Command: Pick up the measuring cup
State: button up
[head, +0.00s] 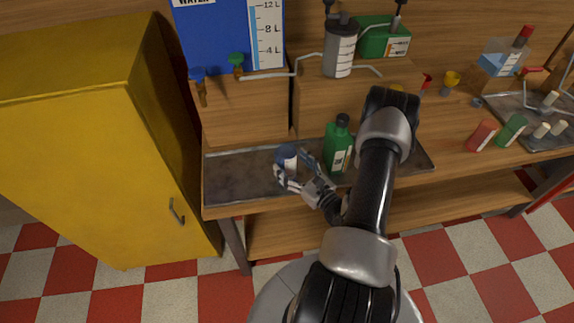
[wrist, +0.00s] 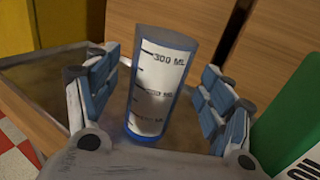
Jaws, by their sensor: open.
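The measuring cup (wrist: 160,85) is a blue cup with a white scale panel marked 300 ML, standing upright on a dark metal tray (wrist: 48,85). In the wrist view it stands between the two fingers of my gripper (wrist: 152,100), with a visible gap on each side. My gripper is open and does not appear to touch it. In the head view the cup (head: 287,157) is small and partly covered by my gripper (head: 294,171), which reaches in from the right. The cup's lower part is hidden there.
A green bottle (head: 339,148) stands on the tray just right of my gripper; its side also shows in the wrist view (wrist: 292,115). Wooden boxes (head: 244,112) rise behind the tray. A yellow cabinet (head: 95,140) stands at left. The tray's left part is clear.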

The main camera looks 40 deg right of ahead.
jog(key=shift+w+d, duration=0.1)
jog(key=shift+w, duration=1.45)
jog(key=shift+c, duration=0.4)
jog(key=c, duration=1.2)
jog(key=shift+r, duration=0.1)
jog(key=shift+c, duration=0.2)
notch_tip(320, 180, up, 25)
jog(key=p, duration=0.9)
